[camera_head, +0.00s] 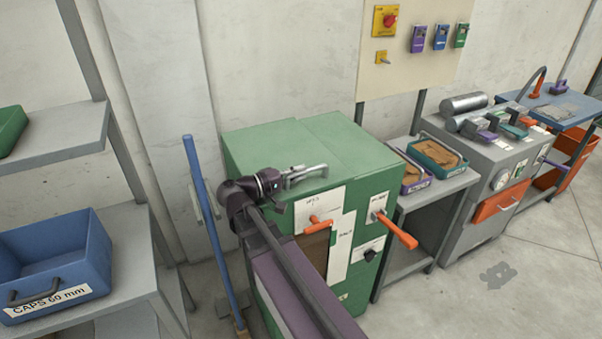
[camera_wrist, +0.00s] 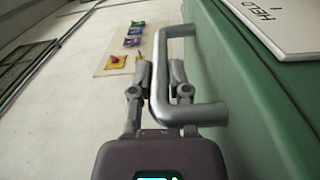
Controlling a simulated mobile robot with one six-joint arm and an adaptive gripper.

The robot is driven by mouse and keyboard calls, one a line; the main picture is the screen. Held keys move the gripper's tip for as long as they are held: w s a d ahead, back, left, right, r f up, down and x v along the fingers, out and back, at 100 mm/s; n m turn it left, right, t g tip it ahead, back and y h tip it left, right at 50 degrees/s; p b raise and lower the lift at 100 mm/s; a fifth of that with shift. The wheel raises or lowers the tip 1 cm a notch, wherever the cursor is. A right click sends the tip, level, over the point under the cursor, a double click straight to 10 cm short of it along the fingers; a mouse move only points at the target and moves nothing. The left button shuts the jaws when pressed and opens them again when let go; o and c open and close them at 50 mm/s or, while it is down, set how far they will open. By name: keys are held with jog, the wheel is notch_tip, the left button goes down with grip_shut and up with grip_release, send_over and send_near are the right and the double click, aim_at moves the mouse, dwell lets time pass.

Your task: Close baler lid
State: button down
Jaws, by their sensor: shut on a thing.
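The green baler (camera_head: 250,145) stands in the middle of the head view, and its lid (camera_head: 345,138) appears to lie flat across the top. A grey U-shaped handle (camera_head: 314,170) sits near the top front edge. My gripper (camera_head: 286,178) reaches over that edge and is shut on the handle. In the wrist view, the two fingers of my gripper (camera_wrist: 162,80) lie on either side of the bar of the handle (camera_wrist: 158,57). My gripper and arm hide part of the front edge. I cannot tell whether the lid is fully down.
Orange levers (camera_head: 394,230) stick out from the baler's front. A blue pole (camera_head: 205,220) leans at its left. A shelf with a blue caps bin (camera_head: 60,255) stands at the left. A side table with trays (camera_head: 437,155) and a grey machine (camera_head: 490,160) stand at the right.

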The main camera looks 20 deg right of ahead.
jog(key=shift+s+f, duration=0.3)
jog(key=c, duration=0.8)
grip_release()
jog(key=shift+o, duration=1)
jog(key=shift+w, duration=0.1)
jog(key=shift+w, duration=0.1)
jog(key=shift+a, duration=5.95)
jog(key=shift+s, duration=0.3)
